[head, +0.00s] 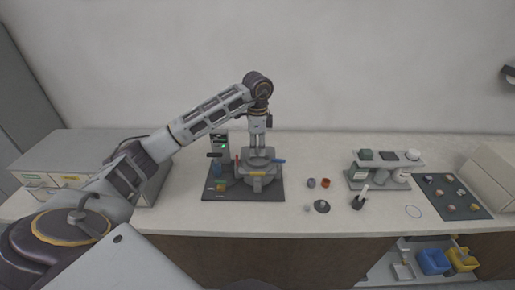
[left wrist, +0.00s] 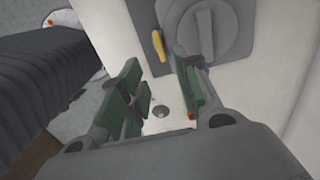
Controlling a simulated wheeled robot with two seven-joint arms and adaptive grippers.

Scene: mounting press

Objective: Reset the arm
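My left gripper (head: 257,147) points down just above the grey mounting press (head: 258,182) in the head view. In the left wrist view its green-padded fingers (left wrist: 158,82) stand apart with nothing gripped between them. A pale surface with a small round fitting (left wrist: 160,111) shows beyond the gap. A grey round part (left wrist: 212,28) and a yellow piece (left wrist: 159,45) lie just past the fingers. Whether the fingers touch the press cannot be told. My right gripper is not in view.
A drawer cabinet (head: 70,150) stands at the left. Small cups (head: 326,183), a grey stand (head: 378,177) and a dark mat with several samples (head: 462,208) lie to the right on the pale counter (head: 300,222). Blue (head: 432,262) and yellow bins (head: 462,259) sit below.

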